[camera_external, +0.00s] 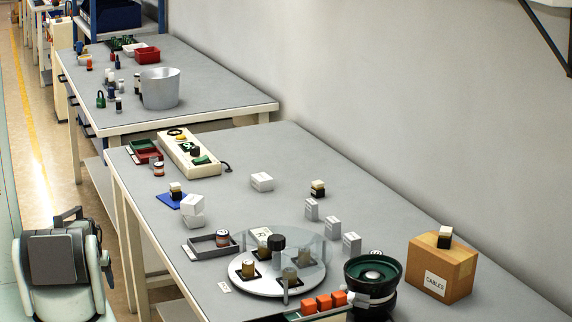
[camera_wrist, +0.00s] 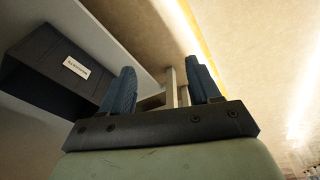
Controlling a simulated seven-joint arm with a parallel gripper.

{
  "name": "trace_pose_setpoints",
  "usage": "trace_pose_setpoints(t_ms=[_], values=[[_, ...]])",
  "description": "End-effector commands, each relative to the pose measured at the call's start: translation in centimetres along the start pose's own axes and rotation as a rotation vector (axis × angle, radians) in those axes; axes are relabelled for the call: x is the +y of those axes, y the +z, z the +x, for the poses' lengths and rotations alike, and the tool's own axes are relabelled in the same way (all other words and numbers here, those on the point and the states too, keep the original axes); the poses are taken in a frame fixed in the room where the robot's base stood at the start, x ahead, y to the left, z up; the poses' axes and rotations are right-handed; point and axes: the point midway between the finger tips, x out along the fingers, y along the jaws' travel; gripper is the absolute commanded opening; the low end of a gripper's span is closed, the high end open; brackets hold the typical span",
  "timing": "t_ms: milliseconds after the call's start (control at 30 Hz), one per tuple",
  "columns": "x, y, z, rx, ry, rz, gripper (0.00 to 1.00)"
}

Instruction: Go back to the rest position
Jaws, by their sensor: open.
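My gripper (camera_wrist: 162,85) shows in the wrist view with its two blue ridged fingers apart. It is open, and nothing is held between them. Behind the fingers I see pale floor with a yellow line, a table underside and a dark box-like part with a white label (camera_wrist: 75,67). In the external view, part of my arm stands at the lower left, beside the long grey table (camera_external: 245,200) and clear of the things on it. My fingertips cannot be made out there.
A silver bucket (camera_external: 160,90) stands on the far table. Floor lies left of the tables.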

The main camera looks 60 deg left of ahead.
Motion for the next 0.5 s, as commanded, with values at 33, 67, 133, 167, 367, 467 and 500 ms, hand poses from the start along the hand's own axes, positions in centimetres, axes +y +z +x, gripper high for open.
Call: trace_pose_setpoints(t_ms=[33,67,133,167,367,467,500], values=[[2.3,1.2,1.7,-0.010,0.031,-0.001,0.62],[3.9,1.8,2.5,-0.019,0.049,0.000,0.62],[7.2,3.2,4.1,-0.041,0.083,0.002,0.62],[8.6,3.9,4.6,-0.052,0.096,0.003,0.62],[16.7,8.3,7.3,-0.135,0.158,0.020,0.62],[20.4,10.9,8.5,-0.181,0.182,0.029,0.62],[21.8,12.0,8.9,-0.200,0.190,0.033,0.62]])
